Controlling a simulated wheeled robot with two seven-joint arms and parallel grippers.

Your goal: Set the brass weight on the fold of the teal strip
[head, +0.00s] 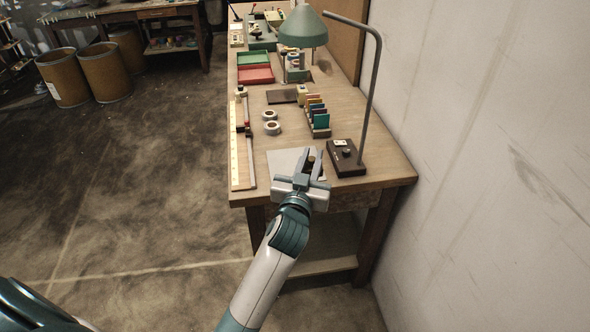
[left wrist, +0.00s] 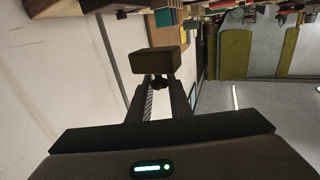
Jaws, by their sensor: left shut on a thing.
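My left gripper (head: 309,156) is over the near end of the bench, above a pale grey sheet (head: 279,162). It is shut on the brass weight, a brownish block (left wrist: 163,62) with a small round knob between the fingertips in the left wrist view. In the head view only a small dark part of the weight (head: 311,161) shows between the fingers. A teal piece (head: 321,121) stands at the front of a rack of coloured pieces; I cannot tell whether it is the teal strip. No fold can be made out. My right gripper is not in view.
A dark control box (head: 346,158) with a lamp post (head: 372,90) stands right of my gripper. Two tape rolls (head: 271,121), a long ruler (head: 235,145), a dark pad (head: 282,97) and red and green trays (head: 256,74) lie farther back. A wall borders the right.

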